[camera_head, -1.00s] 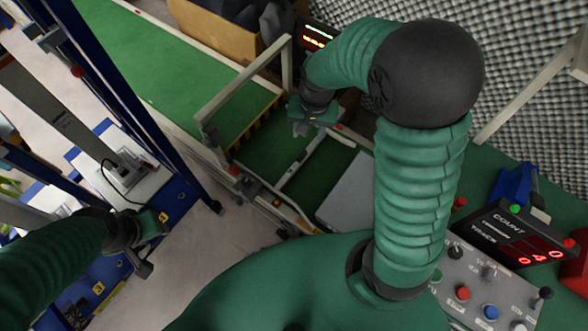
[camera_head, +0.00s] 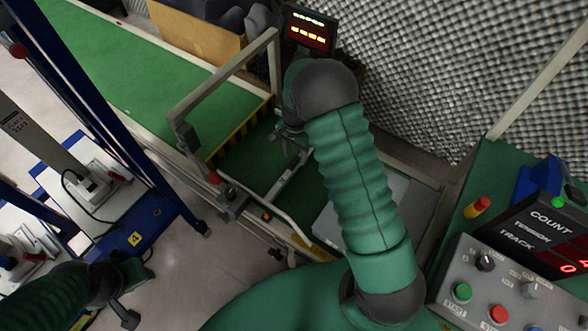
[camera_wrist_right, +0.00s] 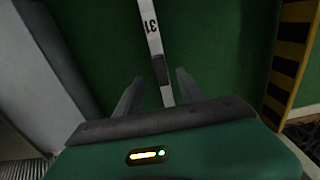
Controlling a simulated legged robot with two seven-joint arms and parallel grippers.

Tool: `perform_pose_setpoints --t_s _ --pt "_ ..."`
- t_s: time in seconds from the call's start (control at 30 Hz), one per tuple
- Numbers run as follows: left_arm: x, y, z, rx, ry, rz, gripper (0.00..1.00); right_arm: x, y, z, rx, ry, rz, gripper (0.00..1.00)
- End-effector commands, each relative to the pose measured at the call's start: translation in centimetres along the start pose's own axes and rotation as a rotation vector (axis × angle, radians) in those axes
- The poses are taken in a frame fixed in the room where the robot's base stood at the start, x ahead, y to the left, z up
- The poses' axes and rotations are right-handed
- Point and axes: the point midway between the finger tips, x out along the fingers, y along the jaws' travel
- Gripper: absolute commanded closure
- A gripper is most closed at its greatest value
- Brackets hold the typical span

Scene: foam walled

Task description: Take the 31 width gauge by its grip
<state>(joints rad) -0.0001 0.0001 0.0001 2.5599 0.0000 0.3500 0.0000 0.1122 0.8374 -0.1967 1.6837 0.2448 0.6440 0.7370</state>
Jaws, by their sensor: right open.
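The 31 width gauge (camera_wrist_right: 150,30) is a narrow white strip with a black "31" in the right wrist view, lying across a green surface. Its dark grip (camera_wrist_right: 160,70) lies between the fingers of my right gripper (camera_wrist_right: 159,76), which are open with a gap on both sides. I cannot tell the height of the fingers above it. In the head view my right gripper (camera_head: 287,140) is over the green bed, partly hidden by its arm. A pale strip there (camera_head: 288,178) may be the gauge. My left gripper (camera_head: 140,292) is open and empty at the lower left.
A pale frame (camera_head: 225,82) and a yellow-black striped edge (camera_head: 238,132) border the green bed. A grey plate (camera_head: 325,222) lies under my right arm. A control panel (camera_head: 500,285) and count display (camera_head: 545,235) stand at right; blue racking (camera_head: 100,110) stands at left.

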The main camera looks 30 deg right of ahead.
Motion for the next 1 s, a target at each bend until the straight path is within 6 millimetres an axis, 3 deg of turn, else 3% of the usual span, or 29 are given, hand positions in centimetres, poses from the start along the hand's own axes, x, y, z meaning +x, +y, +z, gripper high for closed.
perform_pose_setpoints --t_s 0.3,0.53,0.87,1.0 --pt "2.7 0.0 0.7 0.0 0.0 0.0 0.64 5.1 -0.2 0.1 0.0 -0.001 0.001 0.55" --pt "2.5 0.0 0.6 0.0 0.0 0.0 0.64 5.1 -0.2 0.1 0.0 0.001 -0.001 0.55" --pt "2.5 0.0 0.6 0.0 0.0 0.0 0.64 5.1 -0.2 0.1 -0.001 0.0 0.0 0.98" --pt "2.5 0.0 0.6 0.0 0.0 0.0 0.64 5.1 -0.3 0.1 -0.001 0.0 -0.001 1.0"
